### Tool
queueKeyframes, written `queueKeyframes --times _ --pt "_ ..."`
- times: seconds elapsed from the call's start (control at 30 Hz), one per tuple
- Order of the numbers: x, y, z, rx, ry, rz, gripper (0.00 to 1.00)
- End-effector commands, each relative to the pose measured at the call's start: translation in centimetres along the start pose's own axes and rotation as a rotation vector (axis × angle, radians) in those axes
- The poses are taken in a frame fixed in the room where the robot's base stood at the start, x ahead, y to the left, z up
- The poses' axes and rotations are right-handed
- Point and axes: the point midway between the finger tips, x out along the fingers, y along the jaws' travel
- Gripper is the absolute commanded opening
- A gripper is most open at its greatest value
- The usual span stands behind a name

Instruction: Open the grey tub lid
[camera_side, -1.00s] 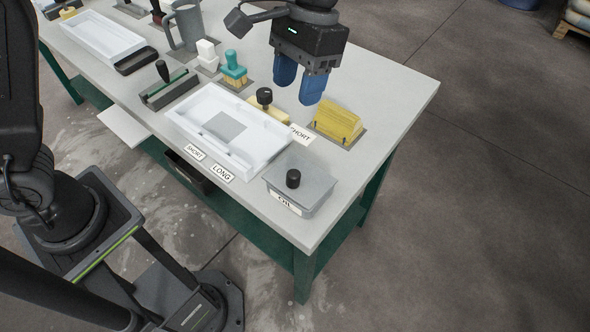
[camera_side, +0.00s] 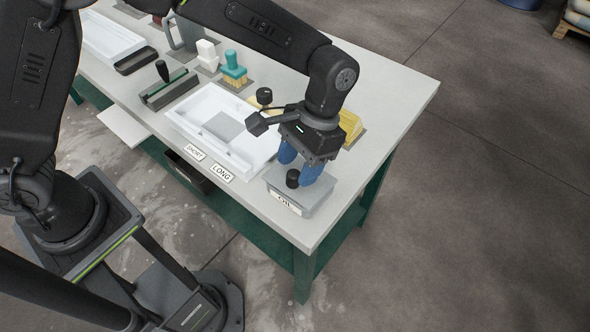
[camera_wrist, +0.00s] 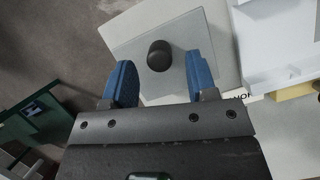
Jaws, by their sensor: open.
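The grey tub (camera_side: 285,203), labelled OIL, stands near the front right corner of the table with its grey lid (camera_wrist: 168,27) on. The lid has a round black knob (camera_side: 293,178), which also shows in the wrist view (camera_wrist: 159,56). My gripper (camera_side: 303,170) has blue fingers and is over the tub. In the wrist view, my gripper (camera_wrist: 160,75) is open, with one finger on each side of the knob and a gap to each. I cannot tell the exact height of the fingertips over the lid.
A white tray (camera_side: 185,117) with SHORT and LONG labels is left of the tub. A yellow block (camera_side: 350,127) is partly hidden behind my gripper. A teal-handled brush (camera_side: 233,68) and a black-handled tool (camera_side: 162,72) stand farther back. The table's right edge is close to the tub.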

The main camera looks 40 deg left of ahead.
Motion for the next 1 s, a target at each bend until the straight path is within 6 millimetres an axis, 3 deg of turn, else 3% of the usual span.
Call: queueKeyframes --times 0.2,0.53,1.0 --pt "2.0 0.0 0.0 0.000 0.000 0.000 0.52" --pt "2.3 0.0 0.0 0.000 0.002 0.000 0.52" --pt "2.3 0.0 0.0 0.000 0.002 0.000 0.07"
